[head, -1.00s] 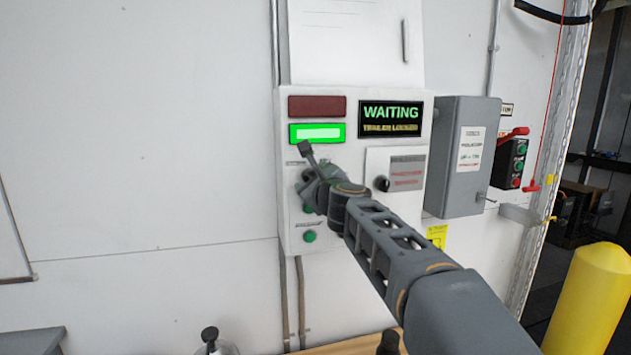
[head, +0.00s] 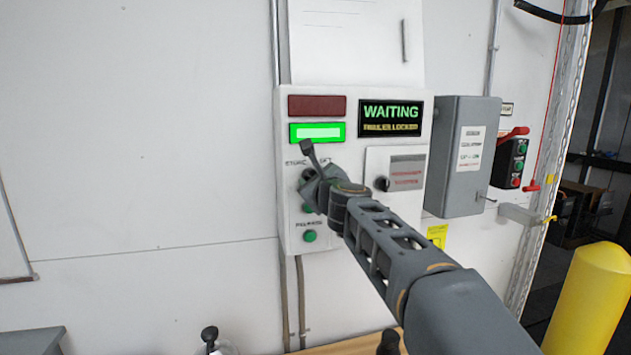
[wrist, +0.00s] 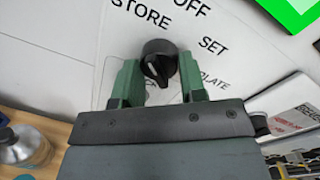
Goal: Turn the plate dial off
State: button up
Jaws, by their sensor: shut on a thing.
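Which label the pointer line meets, I cannot tell. In the head view my gripper (head: 308,188) is at the left of the white control box (head: 354,232) and hides most of the dial.
A green lamp (head: 317,133) is lit beside a WAITING display (head: 390,118). A black knob (head: 382,184) is right of my gripper, and a green button (head: 309,236) is below. A grey box (head: 450,150) and yellow post (head: 592,300) stand right. The left wall is bare.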

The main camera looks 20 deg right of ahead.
jog(key=shift+a+f+m+t+h+b, duration=0.15)
jog(key=shift+m+b, duration=0.5)
jog(key=shift+m, duration=1.7)
jog(key=shift+a+r+m+t+h+b, duration=0.15)
jog(key=shift+m+b, duration=0.45)
jog(key=shift+m, duration=1.75)
jog(key=shift+d+f, duration=0.1)
jog(key=o, duration=0.9)
jog(key=shift+s, duration=0.1)
jog(key=shift+s+d+f+p, duration=0.15)
jog(key=shift+s+p, duration=0.15)
jog(key=shift+s, duration=1.95)
jog(key=shift+s+d+f+p, duration=0.1)
jog(key=shift+s+p, duration=0.25)
jog(key=shift+s, duration=1.95)
jog(key=shift+s+d+f+p, duration=0.15)
jog(key=shift+s+p, duration=0.15)
jog(key=shift+s, duration=1.95)
